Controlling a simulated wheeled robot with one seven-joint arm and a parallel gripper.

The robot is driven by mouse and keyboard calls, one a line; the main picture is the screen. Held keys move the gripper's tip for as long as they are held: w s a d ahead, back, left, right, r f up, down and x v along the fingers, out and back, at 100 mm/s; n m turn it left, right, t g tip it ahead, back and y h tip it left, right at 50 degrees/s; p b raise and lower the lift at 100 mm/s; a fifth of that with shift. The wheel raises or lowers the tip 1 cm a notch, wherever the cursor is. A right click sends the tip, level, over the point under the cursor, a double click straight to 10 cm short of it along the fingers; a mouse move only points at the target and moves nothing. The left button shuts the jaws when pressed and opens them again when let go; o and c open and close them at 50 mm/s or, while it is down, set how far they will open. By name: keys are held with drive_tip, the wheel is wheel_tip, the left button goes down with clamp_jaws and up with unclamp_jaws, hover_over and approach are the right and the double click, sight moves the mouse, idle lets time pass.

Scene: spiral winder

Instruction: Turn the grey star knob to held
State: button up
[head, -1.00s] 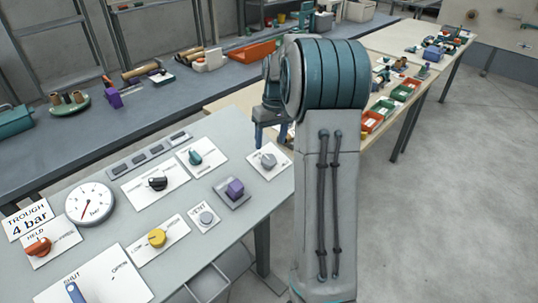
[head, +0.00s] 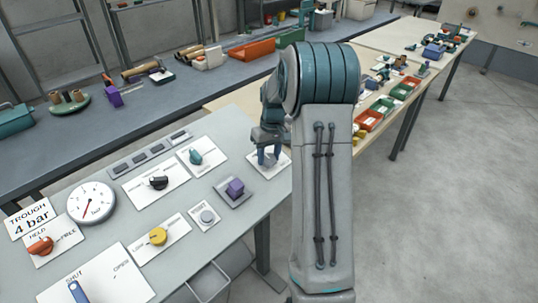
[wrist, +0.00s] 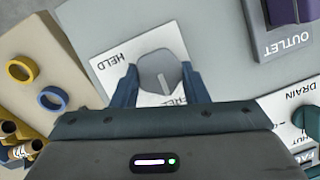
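The grey star knob (wrist: 160,72) sits on a white plate (wrist: 112,58) marked HELD at the upper left and a partly covered FREE at the lower right. A light ridge on the knob runs towards the lower right, on the FREE side. My gripper (wrist: 159,76) has one blue finger on each side of the knob, apart and seemingly not clamped on it; I cannot tell whether either finger touches. In the head view my gripper (head: 268,158) points down over the plate (head: 284,165) and hides most of the knob.
A purple knob (head: 235,187) stands close by on the same panel. A black knob (head: 158,183), a teal knob (head: 195,157) and a yellow knob (head: 158,236) are farther left.

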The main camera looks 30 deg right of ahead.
drive_tip(key=shift+m, duration=0.3)
drive_tip(key=m, duration=0.2)
drive_tip(key=m+y, duration=0.1)
drive_tip(key=m, duration=0.2)
drive_tip(key=shift+d+y+b, duration=0.2)
drive_tip(key=shift+y+b, duration=0.1)
drive_tip(key=shift+b, duration=0.05)
drive_tip(key=m, duration=0.3)
drive_tip(key=m+t+y+b, duration=0.1)
drive_tip(key=m, duration=0.2)
drive_tip(key=shift+s+d+t, duration=0.15)
drive_tip(key=shift+t, duration=0.15)
drive_tip(key=m+t, duration=0.1)
drive_tip(key=m, duration=0.5)
drive_tip(key=shift+s+f+m+t+y+b, duration=0.1)
drive_tip(key=shift+s+m+t+y+b, duration=0.1)
drive_tip(key=shift+m+t+y+b, duration=0.2)
drive_tip(key=m, duration=0.2)
drive_tip(key=m+t, duration=0.1)
drive_tip(key=m, duration=0.2)
drive_tip(key=shift+s+t, duration=0.15)
drive_tip(key=shift+t, duration=0.15)
drive_tip(key=shift+m, duration=0.3)
drive_tip(key=o, duration=1)
